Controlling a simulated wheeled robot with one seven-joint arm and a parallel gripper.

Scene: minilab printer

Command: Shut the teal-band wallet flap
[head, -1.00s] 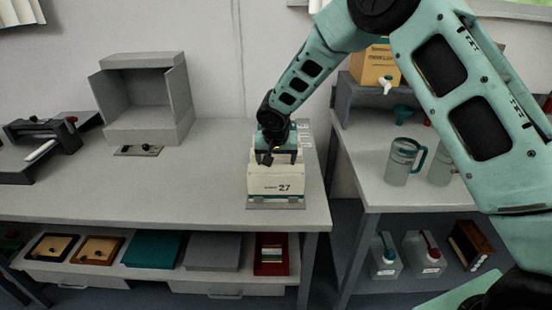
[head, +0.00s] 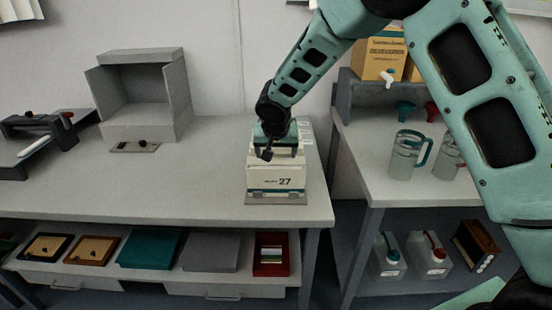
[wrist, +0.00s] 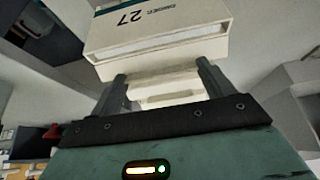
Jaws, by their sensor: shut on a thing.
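The teal-band wallet (head: 277,172) is a cream, box-like holder marked 27, standing on a grey base plate at the right end of the long table. Its teal band (head: 277,191) runs low across the front. My gripper (head: 278,152) is at the wallet's top. In the wrist view the wallet (wrist: 160,32) appears upside down, just beyond my fingers. My gripper (wrist: 165,85) is shut on a cream part between its two dark fingers, which looks like the wallet flap (wrist: 165,87). The far side of the wallet is hidden by my gripper.
A grey open-fronted box (head: 145,100) stands at the back of the table, with a small knobbed plate before it. A black device (head: 40,135) is at far left. The table between is clear. A second table (head: 375,192) with clear jugs stands across a gap at right.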

